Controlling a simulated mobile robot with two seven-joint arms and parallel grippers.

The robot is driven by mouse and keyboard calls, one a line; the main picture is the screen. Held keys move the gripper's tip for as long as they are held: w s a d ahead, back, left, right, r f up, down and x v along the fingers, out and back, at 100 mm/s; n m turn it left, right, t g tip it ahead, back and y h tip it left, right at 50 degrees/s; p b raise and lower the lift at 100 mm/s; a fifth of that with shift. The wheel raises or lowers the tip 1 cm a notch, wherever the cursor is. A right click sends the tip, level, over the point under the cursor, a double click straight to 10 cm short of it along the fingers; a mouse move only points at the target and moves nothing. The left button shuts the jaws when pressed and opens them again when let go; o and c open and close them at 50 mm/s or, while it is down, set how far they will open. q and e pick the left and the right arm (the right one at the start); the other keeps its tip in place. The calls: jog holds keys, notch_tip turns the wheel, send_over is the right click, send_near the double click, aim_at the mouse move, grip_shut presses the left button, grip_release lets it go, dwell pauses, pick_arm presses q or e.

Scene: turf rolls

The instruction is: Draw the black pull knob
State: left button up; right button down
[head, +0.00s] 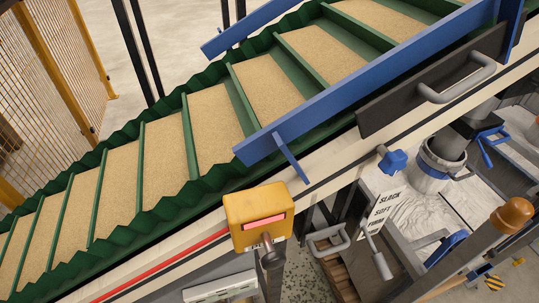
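A black knob (272,259) on a dark stem shows just below a yellow box (258,211) at the lower middle of the head view. The box has a pinkish-red window on its face. The knob's upper part sits close against the box's lower edge; I cannot tell how far it stands out. Neither of my grippers shows in the head view, so nothing is seen touching the knob.
A green cleated conveyor (163,155) carrying sandy material slopes up to the right. A blue rail (370,78) and a grey handle (457,80) lie along its side. Below right are a grey lever (378,258), a white sign (383,213), a bucket (440,160) and an orange knob (511,214).

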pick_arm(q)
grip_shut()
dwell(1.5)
